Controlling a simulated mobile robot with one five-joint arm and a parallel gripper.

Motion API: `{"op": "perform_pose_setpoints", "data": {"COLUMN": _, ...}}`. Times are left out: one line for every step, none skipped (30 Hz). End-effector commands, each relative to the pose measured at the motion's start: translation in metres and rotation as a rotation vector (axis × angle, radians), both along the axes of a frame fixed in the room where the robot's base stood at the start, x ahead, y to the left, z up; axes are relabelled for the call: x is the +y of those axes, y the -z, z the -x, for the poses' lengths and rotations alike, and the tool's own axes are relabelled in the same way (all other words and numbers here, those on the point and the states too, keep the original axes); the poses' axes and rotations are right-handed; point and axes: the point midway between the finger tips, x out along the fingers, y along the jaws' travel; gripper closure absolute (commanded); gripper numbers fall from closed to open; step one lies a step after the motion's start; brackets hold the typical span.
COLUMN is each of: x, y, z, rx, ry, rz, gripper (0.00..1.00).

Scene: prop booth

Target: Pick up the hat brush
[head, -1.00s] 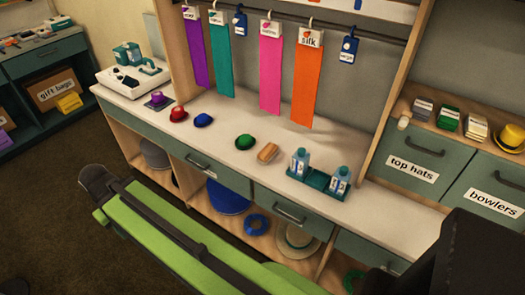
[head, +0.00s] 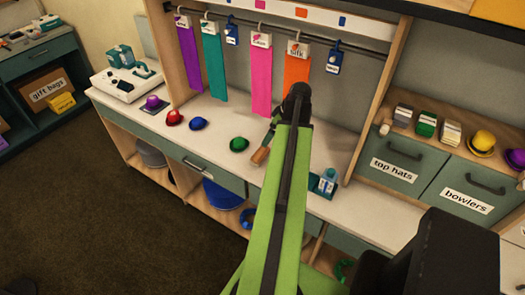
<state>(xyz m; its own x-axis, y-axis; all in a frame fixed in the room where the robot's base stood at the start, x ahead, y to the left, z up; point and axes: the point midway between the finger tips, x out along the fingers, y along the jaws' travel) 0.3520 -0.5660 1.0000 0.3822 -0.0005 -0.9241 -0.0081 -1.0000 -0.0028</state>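The hat brush (head: 260,156), a small brown wooden block, lies on the white counter right of the green hat (head: 239,144). My raised green arm covers the area just right of it. A dark, narrow part of my gripper (head: 268,137) shows beside the arm, pointing down just above the brush. The fingertips are too small and too hidden to show whether they are apart or touch the brush.
The red hat (head: 173,117) and the blue hat (head: 198,123) sit farther left on the counter. Ribbons, such as the pink one (head: 261,80), hang behind.

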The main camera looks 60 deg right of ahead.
Motion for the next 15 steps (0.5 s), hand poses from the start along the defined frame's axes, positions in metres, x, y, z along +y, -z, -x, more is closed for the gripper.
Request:
{"op": "perform_pose_setpoints", "data": {"x": -0.003, "y": -0.001, "z": 0.004, "rx": -0.002, "ry": 0.000, "rz": 0.003, "gripper": 0.00}}
{"op": "perform_pose_setpoints", "data": {"x": -0.003, "y": -0.001, "z": 0.004, "rx": -0.003, "ry": -0.001, "rz": 0.004, "gripper": 0.00}}
{"op": "perform_pose_setpoints", "data": {"x": -0.003, "y": 0.000, "z": 0.004, "rx": -0.003, "ry": -0.002, "rz": 0.004, "gripper": 0.00}}
{"op": "perform_pose_setpoints", "data": {"x": -0.003, "y": 0.001, "z": 0.004, "rx": -0.003, "ry": -0.002, "rz": 0.004, "gripper": 0.00}}
{"op": "perform_pose_setpoints", "data": {"x": -0.003, "y": 0.003, "z": 0.003, "rx": -0.003, "ry": -0.002, "rz": 0.004, "gripper": 0.00}}
{"op": "perform_pose_setpoints", "data": {"x": -0.003, "y": 0.006, "z": 0.002, "rx": -0.002, "ry": -0.002, "rz": 0.004, "gripper": 0.00}}
{"op": "perform_pose_setpoints", "data": {"x": -0.003, "y": 0.009, "z": 0.001, "rx": -0.002, "ry": -0.002, "rz": 0.004, "gripper": 0.00}}
{"op": "perform_pose_setpoints", "data": {"x": -0.003, "y": 0.014, "z": 0.000, "rx": -0.002, "ry": -0.003, "rz": 0.003, "gripper": 0.00}}
{"op": "perform_pose_setpoints", "data": {"x": -0.003, "y": 0.020, "z": -0.003, "rx": -0.002, "ry": -0.003, "rz": 0.003, "gripper": 0.00}}
{"op": "perform_pose_setpoints", "data": {"x": -0.003, "y": 0.026, "z": -0.005, "rx": -0.002, "ry": -0.002, "rz": 0.003, "gripper": 0.00}}
{"op": "perform_pose_setpoints", "data": {"x": -0.003, "y": 0.032, "z": -0.007, "rx": -0.002, "ry": -0.002, "rz": 0.003, "gripper": 0.00}}
{"op": "perform_pose_setpoints", "data": {"x": -0.003, "y": 0.041, "z": -0.010, "rx": -0.002, "ry": -0.002, "rz": 0.003, "gripper": 0.00}}
{"op": "perform_pose_setpoints", "data": {"x": -0.003, "y": 0.048, "z": -0.013, "rx": -0.002, "ry": -0.002, "rz": 0.003, "gripper": 0.00}}
{"op": "perform_pose_setpoints", "data": {"x": -0.003, "y": 0.055, "z": -0.015, "rx": -0.002, "ry": -0.002, "rz": 0.003, "gripper": 0.00}}
{"op": "perform_pose_setpoints", "data": {"x": -0.003, "y": 0.064, "z": -0.019, "rx": -0.002, "ry": -0.003, "rz": 0.002, "gripper": 0.00}}
